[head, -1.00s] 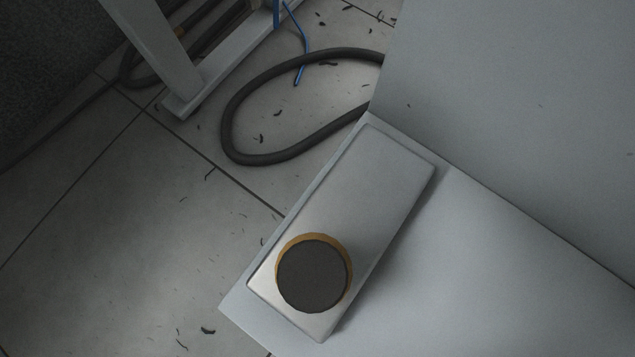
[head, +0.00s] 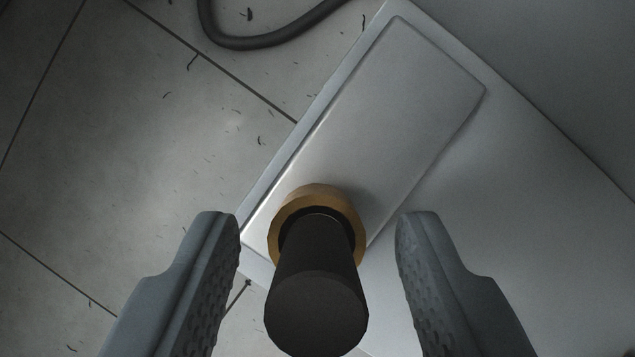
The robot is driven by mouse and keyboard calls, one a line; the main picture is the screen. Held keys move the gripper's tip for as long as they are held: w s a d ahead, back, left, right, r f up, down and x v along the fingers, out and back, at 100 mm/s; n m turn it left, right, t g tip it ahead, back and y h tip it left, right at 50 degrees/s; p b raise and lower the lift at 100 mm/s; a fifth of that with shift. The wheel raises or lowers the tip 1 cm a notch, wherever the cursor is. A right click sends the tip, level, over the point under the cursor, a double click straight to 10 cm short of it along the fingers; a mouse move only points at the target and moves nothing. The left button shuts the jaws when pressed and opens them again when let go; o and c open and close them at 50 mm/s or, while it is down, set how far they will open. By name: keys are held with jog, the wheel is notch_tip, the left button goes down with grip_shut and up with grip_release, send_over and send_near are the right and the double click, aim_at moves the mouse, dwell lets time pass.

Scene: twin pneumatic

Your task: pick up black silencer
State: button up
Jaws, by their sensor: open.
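The black silencer (head: 317,285) is a dark cylinder with a brass-coloured ring (head: 318,195) at its base. It stands up from a pale metal plate (head: 405,110), its top end towards the camera. My gripper (head: 318,222) is open, with one grey finger on each side of the silencer. There is a visible gap between the silencer and each finger, so neither appears to touch it. The lower parts of the fingers run out of the frame.
The plate lies on a light grey surface (head: 520,210) that extends to the right. A grey wall or panel (head: 570,80) rises at the upper right. Tiled floor (head: 150,130) with scattered debris is at left. A dark hose (head: 265,40) lies on the floor at the top.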

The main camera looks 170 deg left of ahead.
jog(key=shift+f, duration=0.1)
grip_shut()
jog(key=shift+w, duration=0.1)
